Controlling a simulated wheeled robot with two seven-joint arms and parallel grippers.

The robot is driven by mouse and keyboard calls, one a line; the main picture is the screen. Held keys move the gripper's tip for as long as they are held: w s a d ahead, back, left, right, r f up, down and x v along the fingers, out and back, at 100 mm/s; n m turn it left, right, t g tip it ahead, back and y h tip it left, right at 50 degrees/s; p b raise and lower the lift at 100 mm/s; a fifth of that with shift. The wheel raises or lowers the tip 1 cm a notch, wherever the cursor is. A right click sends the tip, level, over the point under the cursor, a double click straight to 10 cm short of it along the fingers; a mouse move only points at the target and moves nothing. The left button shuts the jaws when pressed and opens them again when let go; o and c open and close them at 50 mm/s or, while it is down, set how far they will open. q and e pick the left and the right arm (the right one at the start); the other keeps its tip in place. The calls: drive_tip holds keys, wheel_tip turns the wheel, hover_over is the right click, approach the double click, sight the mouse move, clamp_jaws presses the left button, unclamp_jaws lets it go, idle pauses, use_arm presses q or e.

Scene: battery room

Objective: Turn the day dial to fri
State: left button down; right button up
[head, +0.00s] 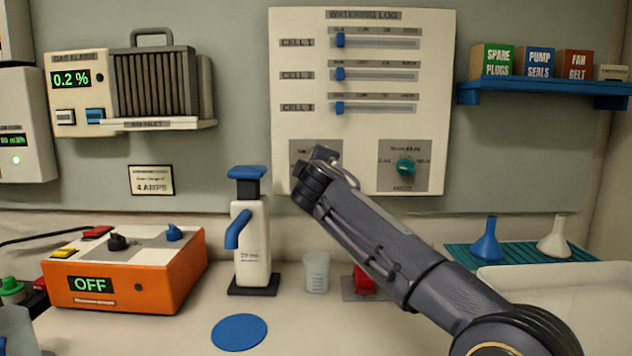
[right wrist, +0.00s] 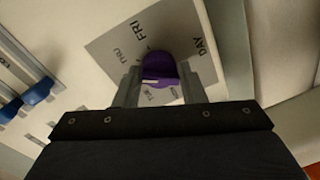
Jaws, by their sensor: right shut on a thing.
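The purple day dial (right wrist: 156,66) sits on a grey plate (right wrist: 110,38) marked DAY in the right wrist view. FRI is printed large above the dial, with THU to its left and smaller labels below. A pale mark shows on the dial's lower left part; I cannot tell which label it points to. My right gripper (right wrist: 158,80) is shut on the dial, one finger on each side. In the head view my right arm reaches the lower left of the Watering Log panel (head: 362,140) and hides the dial there.
A green dial (head: 405,167) on its own grey plate is just right of my right arm. Three blue sliders are above, the top one (head: 340,41) at its track's left end. A white pump bottle (head: 250,240) and a cup (head: 316,271) stand below.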

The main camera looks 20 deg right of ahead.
drive_tip(key=m+b, duration=0.6)
drive_tip(key=m, duration=0.4)
drive_tip(key=shift+d+m+t+b, duration=0.1)
drive_tip(key=shift+m+t+b, duration=0.2)
drive_tip(key=shift+m+t, duration=0.1)
idle(0.4)
drive_tip(key=o, duration=1)
drive_tip(key=shift+c, duration=0.2)
drive_tip(key=b+v, duration=0.3)
drive_tip(key=v, duration=0.5)
drive_tip(key=shift+d, duration=0.15)
